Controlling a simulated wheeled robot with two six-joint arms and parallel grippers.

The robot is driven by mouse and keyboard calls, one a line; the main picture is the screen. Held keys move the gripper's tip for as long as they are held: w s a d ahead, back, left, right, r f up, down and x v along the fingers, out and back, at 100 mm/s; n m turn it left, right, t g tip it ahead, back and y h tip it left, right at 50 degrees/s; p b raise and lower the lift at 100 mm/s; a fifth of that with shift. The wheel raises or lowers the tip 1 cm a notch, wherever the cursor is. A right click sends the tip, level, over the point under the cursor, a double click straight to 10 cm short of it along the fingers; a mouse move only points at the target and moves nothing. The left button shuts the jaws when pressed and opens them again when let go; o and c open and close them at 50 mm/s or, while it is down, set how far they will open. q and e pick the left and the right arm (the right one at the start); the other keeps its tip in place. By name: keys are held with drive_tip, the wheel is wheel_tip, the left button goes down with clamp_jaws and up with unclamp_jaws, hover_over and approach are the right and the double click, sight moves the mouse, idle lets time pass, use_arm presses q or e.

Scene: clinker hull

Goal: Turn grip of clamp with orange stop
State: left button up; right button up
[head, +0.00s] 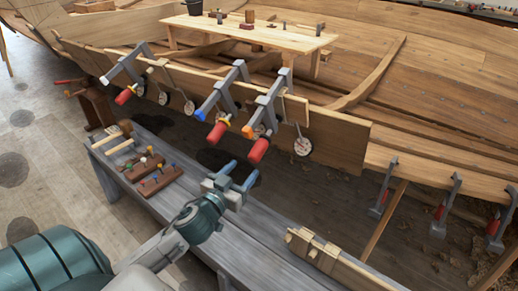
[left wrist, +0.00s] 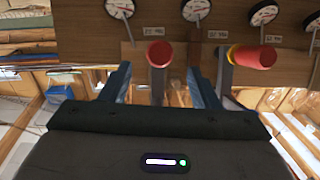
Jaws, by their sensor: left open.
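The clamp with the orange stop (head: 247,132) is the rightmost of three grey clamps on the upper plank. Its red grip (head: 258,150) points down toward me. My left gripper (head: 241,173) is open and empty below this grip, apart from it, over the bench. In the left wrist view, which looks upside down, a red grip (left wrist: 158,54) shows between the blue fingers, farther off; it seems to be this clamp's. A second red grip with a yellow collar (left wrist: 252,57) stands to its right, outside the fingers. My right gripper is not in view.
The neighbouring clamp with a blue stop (head: 200,114) is close on the left. A round gauge (head: 302,146) hangs just right of the orange-stop clamp. A grey bench (head: 150,205) runs below with pegged wooden blocks (head: 160,181). Wooden battens (head: 325,254) lie at its right end.

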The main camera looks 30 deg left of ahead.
sight(259, 152)
use_arm(q)
drive_tip(key=w, duration=0.2)
drive_tip(key=w+p, duration=0.1)
drive_tip(key=w, duration=0.2)
drive_tip(key=w+p, duration=0.1)
drive_tip(key=w, duration=0.2)
drive_tip(key=shift+w+a+r, duration=0.1)
drive_tip(key=shift+w+a, duration=0.15)
drive_tip(key=shift+a, duration=0.05)
drive_tip(key=shift+w, duration=0.8)
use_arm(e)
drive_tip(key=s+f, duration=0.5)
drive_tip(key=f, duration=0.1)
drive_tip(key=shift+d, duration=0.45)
use_arm(q)
drive_tip(key=shift+c, duration=0.3)
drive_tip(key=c, duration=0.9)
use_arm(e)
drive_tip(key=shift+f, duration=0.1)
